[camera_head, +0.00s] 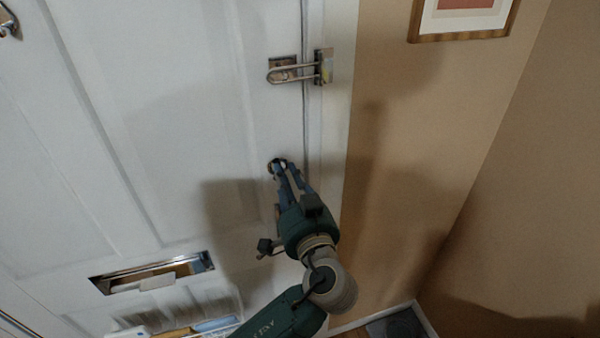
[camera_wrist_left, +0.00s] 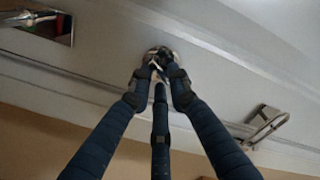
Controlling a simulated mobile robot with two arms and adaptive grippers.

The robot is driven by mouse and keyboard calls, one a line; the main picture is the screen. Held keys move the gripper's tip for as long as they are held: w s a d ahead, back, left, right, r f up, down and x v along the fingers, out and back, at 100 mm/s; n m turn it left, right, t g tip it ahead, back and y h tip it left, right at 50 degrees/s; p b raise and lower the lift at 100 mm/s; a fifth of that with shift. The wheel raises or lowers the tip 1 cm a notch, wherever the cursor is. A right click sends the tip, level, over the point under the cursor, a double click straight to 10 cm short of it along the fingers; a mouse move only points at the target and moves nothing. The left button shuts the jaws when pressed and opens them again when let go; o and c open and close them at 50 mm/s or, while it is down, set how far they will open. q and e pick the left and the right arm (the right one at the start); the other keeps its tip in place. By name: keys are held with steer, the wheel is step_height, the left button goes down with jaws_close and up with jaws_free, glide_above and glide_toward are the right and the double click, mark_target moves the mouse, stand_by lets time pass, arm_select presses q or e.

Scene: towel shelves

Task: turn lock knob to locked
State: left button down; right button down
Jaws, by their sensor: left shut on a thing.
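The lock knob (camera_head: 275,165) is a small round metal piece on the white door (camera_head: 190,110), close to its right edge. My left gripper (camera_head: 280,168) reaches up to it, and its fingers are closed around the knob. In the left wrist view the fingertips of my left gripper (camera_wrist_left: 160,70) meet on the knob, and a rim of its metal plate (camera_wrist_left: 153,52) shows behind them. The fingers hide most of the knob, so I cannot tell which way it is turned. My right gripper is not in view.
A metal swing-bar latch (camera_head: 290,70) is above the knob, across the door edge. A beige wall (camera_head: 430,150) with a framed picture (camera_head: 462,20) is to the right.

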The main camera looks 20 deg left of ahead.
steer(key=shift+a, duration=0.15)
arm_select(q)
steer(key=c, duration=1.7)
jaws_free()
steer(key=shift+d, duration=0.1)
steer(key=v, duration=1.2)
steer(key=shift+d+r, duration=0.1)
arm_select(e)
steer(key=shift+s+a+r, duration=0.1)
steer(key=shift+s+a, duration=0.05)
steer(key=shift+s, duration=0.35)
arm_select(q)
steer(key=shift+w, duration=0.1)
